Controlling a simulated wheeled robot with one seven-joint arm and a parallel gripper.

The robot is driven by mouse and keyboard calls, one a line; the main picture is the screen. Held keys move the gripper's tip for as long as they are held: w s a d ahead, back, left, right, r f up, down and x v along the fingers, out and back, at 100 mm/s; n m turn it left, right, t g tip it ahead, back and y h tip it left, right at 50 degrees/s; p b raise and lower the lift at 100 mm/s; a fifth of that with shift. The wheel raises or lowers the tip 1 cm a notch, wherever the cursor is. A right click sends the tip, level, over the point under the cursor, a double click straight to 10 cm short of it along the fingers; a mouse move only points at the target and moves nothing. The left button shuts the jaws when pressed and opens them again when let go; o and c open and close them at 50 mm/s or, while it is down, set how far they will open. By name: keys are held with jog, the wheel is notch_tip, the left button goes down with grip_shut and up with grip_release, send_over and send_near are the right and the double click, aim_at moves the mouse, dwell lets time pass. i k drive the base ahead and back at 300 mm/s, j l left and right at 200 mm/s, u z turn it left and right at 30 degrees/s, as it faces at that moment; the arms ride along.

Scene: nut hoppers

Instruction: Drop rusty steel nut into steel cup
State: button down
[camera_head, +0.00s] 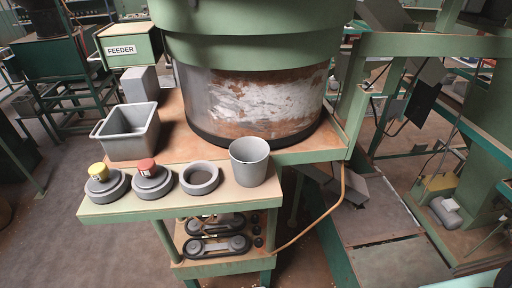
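The steel cup (249,163) is a grey, tapered cup standing upright at the right end of the green-edged shelf. I cannot pick out a rusty steel nut for certain. A grey ring-shaped holder (186,180) sits left of the cup, with a dark opening. Left of it are two grey round bases, one with a red-topped piece (146,167) and one with a yellow-topped piece (98,171). Any contents low in the cup are hidden by its front wall. My gripper is not in this view.
A grey open bin (130,136) stands behind the round bases. A large rusty drum (255,105) rises behind the cup, close to the shelf. Green posts and machinery (355,110) stand at the right. Bare shelf (215,206) runs along the front.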

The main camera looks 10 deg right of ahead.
aim_at(252, 176)
jog(key=k+j, duration=0.1)
jog(key=k, duration=0.4)
jog(key=k+j, duration=0.15)
jog(key=k, duration=0.35)
